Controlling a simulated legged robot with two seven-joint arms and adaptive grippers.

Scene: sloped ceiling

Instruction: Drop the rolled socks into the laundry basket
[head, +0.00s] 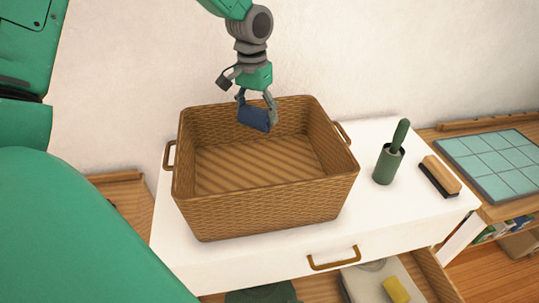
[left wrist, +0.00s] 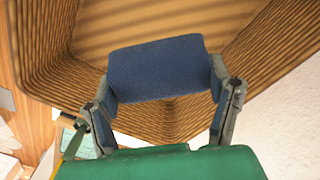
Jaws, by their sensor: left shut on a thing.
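The rolled socks (head: 254,119) are a dark blue roll. My left gripper (head: 256,106) is shut on them, pointing down over the back part of the laundry basket. In the left wrist view the socks (left wrist: 160,68) sit between the two fingers of the gripper (left wrist: 162,85), with the basket's inside behind them. The laundry basket (head: 270,205) is brown, woven and rectangular, with a handle at each end. It stands upright on a white cabinet top, and its visible floor is empty. My right gripper is not in view.
The white cabinet (head: 255,252) has a drawer with a brown handle (head: 333,258). A green brush in a holder (head: 388,163) and a wooden brush (head: 440,175) stand right of the basket. A tiled board (head: 493,163) lies farther right. The wall is close behind.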

